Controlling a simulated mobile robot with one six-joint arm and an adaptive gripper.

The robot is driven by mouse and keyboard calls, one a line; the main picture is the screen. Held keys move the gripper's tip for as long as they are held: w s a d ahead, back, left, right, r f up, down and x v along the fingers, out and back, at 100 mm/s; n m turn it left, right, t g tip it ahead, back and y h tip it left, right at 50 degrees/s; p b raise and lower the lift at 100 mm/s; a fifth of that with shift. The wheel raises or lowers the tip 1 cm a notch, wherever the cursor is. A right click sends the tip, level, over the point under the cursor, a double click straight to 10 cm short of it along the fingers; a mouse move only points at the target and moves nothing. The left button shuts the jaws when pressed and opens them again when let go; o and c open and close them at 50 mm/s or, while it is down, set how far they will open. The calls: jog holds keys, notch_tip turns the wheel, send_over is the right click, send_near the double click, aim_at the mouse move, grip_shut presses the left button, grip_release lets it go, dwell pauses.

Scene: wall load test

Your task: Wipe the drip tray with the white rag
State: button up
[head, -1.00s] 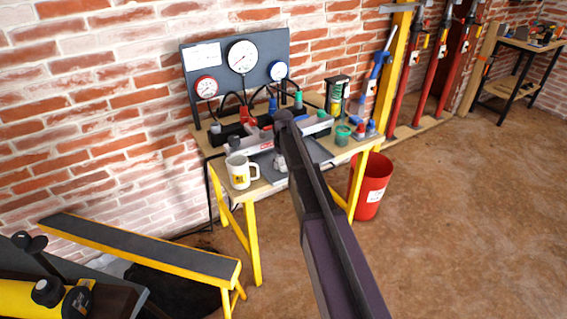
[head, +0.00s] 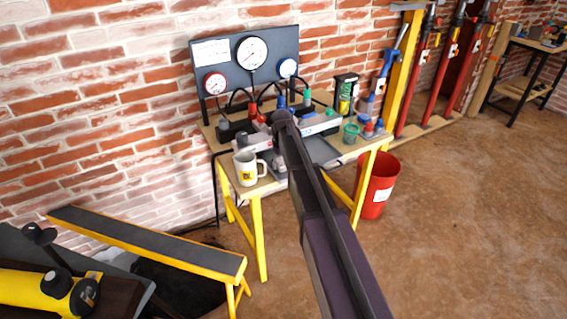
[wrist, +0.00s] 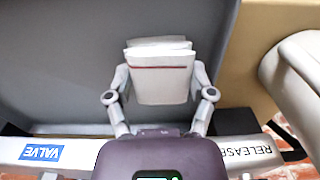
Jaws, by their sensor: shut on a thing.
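My gripper (wrist: 160,84) is shut on the folded white rag (wrist: 160,62), which has a thin dark red stripe and sits between both fingers. The grey drip tray (wrist: 60,60) fills the area behind the rag in the wrist view. I cannot tell whether the rag touches it. In the head view, the tray (head: 322,151) lies on the bench's front part, partly covered by my arm. My gripper (head: 279,165) shows only in part there, left of my arm. The rag cannot be made out in the head view.
A white mug (head: 247,170) stands at the bench's left front corner, close to the tray; it is at the right in the wrist view (wrist: 296,72). The labelled bar (wrist: 75,152) runs along the tray. A green cup (head: 351,133) stands right. A red bucket (head: 378,186) is on the floor.

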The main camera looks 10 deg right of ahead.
jog(key=shift+r+p, duration=3.05)
jog(key=shift+r+p, duration=1.5)
